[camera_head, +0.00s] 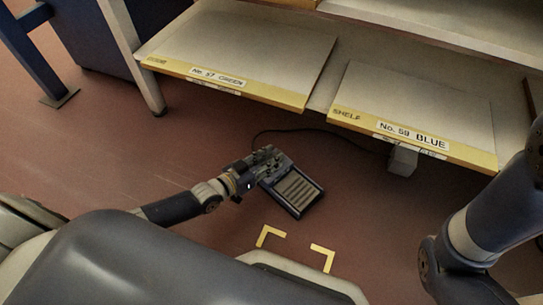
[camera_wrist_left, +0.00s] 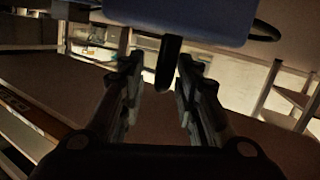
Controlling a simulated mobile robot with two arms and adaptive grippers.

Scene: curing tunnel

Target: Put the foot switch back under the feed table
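The foot switch (camera_head: 297,192), a dark blue box with a ribbed grey pedal, is in the middle of the head view, in front of the shelves. I cannot tell whether it rests on the floor. A dark cable runs from it back under the shelving. My left gripper (camera_head: 266,167) is at its upper left end. In the left wrist view, the fingers (camera_wrist_left: 160,75) stand apart around a dark tab (camera_wrist_left: 169,65) below the blue body (camera_wrist_left: 205,18). A gap shows left of the tab; contact on the right is unclear. My right gripper is out of view.
Yellow-edged low shelves marked No. 57 GREEN (camera_head: 240,45) and No. 59 BLUE (camera_head: 420,110) lie behind the switch. A grey box (camera_head: 402,161) sits under the right one. Yellow corner marks (camera_head: 270,234) are on the red floor nearer me. Floor at left is clear.

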